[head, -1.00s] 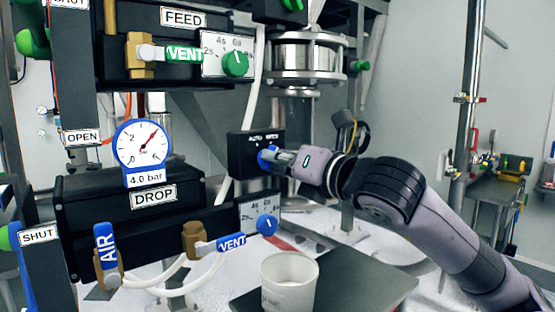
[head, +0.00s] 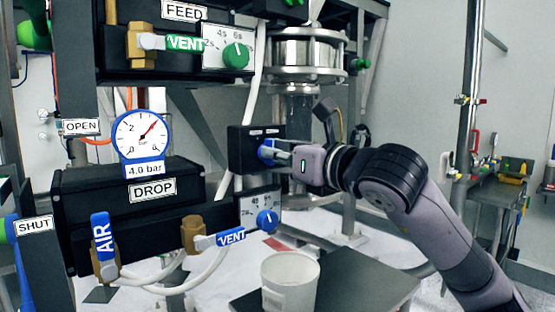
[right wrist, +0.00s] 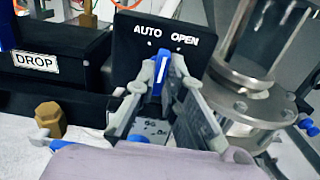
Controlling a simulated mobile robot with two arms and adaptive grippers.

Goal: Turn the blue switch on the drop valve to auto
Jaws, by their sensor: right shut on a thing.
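The blue switch (right wrist: 160,76) sits on a black box (right wrist: 124,40) with white AUTO and OPEN labels. In the right wrist view its white line points upward, leaning slightly right; I cannot tell firmly which setting it is at. My right gripper (head: 272,153) reaches in from the right in the head view and is shut on the switch. In the right wrist view its fingertips (right wrist: 163,72) grip the switch from both sides. The box (head: 240,150) stands right of the DROP unit (head: 115,200). My left gripper is out of view.
A blue timer dial (head: 267,220) sits below the switch box. A white cup (head: 290,283) stands on a dark plate (head: 375,285) below my right arm. A metal pipe (head: 299,115) stands close behind the gripper. Blue AIR (head: 103,238) and VENT (head: 231,237) handles are at lower left.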

